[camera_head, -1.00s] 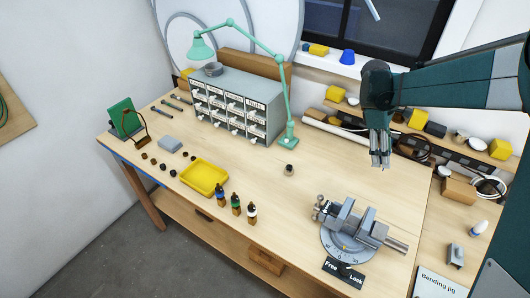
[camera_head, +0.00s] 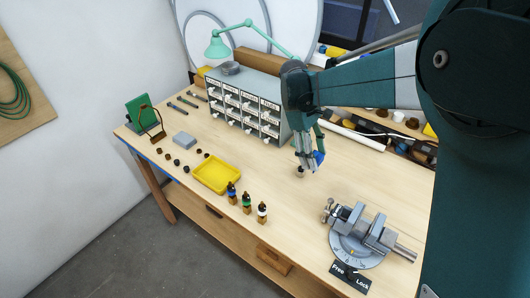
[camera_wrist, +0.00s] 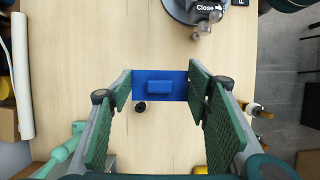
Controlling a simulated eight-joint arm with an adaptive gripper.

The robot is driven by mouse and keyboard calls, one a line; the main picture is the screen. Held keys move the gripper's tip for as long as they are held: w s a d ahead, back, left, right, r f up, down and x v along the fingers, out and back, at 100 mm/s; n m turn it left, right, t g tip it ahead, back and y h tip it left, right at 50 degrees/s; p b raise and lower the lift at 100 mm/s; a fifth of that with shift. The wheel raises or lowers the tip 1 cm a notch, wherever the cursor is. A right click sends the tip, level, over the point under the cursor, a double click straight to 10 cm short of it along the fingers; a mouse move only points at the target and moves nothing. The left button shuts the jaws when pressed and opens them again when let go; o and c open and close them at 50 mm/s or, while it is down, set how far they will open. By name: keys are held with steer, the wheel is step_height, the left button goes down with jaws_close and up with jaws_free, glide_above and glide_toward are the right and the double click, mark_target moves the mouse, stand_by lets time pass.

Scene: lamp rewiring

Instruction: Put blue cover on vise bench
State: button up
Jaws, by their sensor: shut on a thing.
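The blue cover (camera_wrist: 165,90) is a flat blue plate with a smaller raised block, seen between my fingers in the wrist view. In the head view its blue edge (camera_head: 319,158) shows beside the fingertips. My gripper (camera_head: 309,163) is shut on it, above the bench right of the drawer cabinet. The grey vise (camera_head: 359,236) stands on its round base at the front right of the bench, apart from my gripper. Its base (camera_wrist: 180,10) is cut off at the top of the wrist view. My fingers hide part of the cover in the head view.
A small dark round part (camera_head: 299,172) lies on the bench below my gripper. The drawer cabinet (camera_head: 242,108) and green lamp (camera_head: 218,48) stand behind to the left. A yellow tray (camera_head: 216,187) and several small bottles (camera_head: 246,203) are at the front. Bench between gripper and vise is clear.

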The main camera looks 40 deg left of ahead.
steer(key=s+a, duration=0.8)
steer(key=s, duration=0.1)
steer(key=shift+s+a+f, duration=0.15)
steer(key=shift+f, duration=2.2)
steer(key=shift+f, duration=0.1)
glide_toward(283, 197)
steer(key=shift+d+f+p, duration=0.25)
steer(key=shift+d+p, duration=0.1)
steer(key=shift+d, duration=0.45)
steer(key=shift+f, duration=0.1)
steer(key=shift+f, duration=1.75)
steer(key=shift+f, duration=0.25)
